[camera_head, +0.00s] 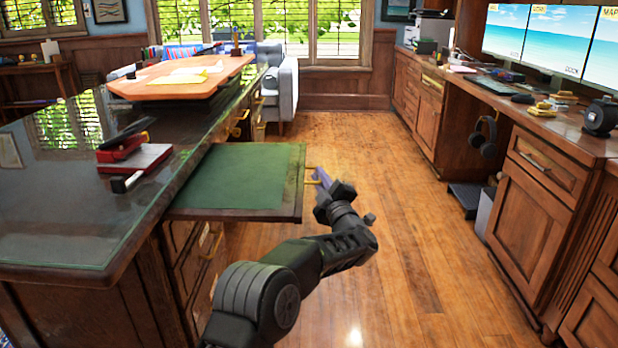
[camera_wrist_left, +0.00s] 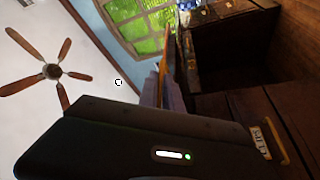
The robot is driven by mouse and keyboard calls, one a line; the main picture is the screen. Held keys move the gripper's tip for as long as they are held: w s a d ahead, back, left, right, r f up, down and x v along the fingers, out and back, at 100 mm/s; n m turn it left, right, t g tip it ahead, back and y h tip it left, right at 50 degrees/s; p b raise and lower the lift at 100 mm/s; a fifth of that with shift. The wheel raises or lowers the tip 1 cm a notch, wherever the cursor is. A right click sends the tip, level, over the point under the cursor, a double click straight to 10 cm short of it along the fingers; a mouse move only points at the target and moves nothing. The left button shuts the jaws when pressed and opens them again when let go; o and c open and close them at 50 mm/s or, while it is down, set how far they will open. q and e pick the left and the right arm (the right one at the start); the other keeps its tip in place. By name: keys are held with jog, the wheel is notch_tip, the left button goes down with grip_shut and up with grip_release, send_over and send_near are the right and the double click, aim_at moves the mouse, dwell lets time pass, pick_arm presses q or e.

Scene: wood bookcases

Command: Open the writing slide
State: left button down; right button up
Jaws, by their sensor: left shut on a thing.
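The writing slide (camera_head: 240,177) is a flat wooden board with a green top. In the head view it stands out from the side of the dark desk (camera_head: 60,195), over the floor. A small brass handle (camera_head: 309,175) is on its outer edge. My left gripper (camera_head: 318,176) is at that handle, shut on it, with its arm reaching up from the bottom of the view. In the left wrist view the gripper body fills the lower left, and the contact at the fingertips is hard to make out. My right gripper is in neither view.
Drawers with brass handles (camera_head: 210,240) are below the slide. A long wooden counter (camera_head: 560,130) with monitors runs along the right. The wooden floor (camera_head: 420,220) between is clear.

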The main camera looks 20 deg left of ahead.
pick_arm(q)
jog(key=shift+d+r, duration=0.1)
jog(key=shift+d, duration=0.05)
jog(key=c, duration=1.5)
grip_release()
jog(key=shift+c, duration=0.2)
jog(key=p+v, duration=0.1)
jog(key=v, duration=0.6)
jog(key=shift+s+d+p, duration=0.2)
jog(key=shift+s+p, duration=0.05)
jog(key=shift+p, duration=0.1)
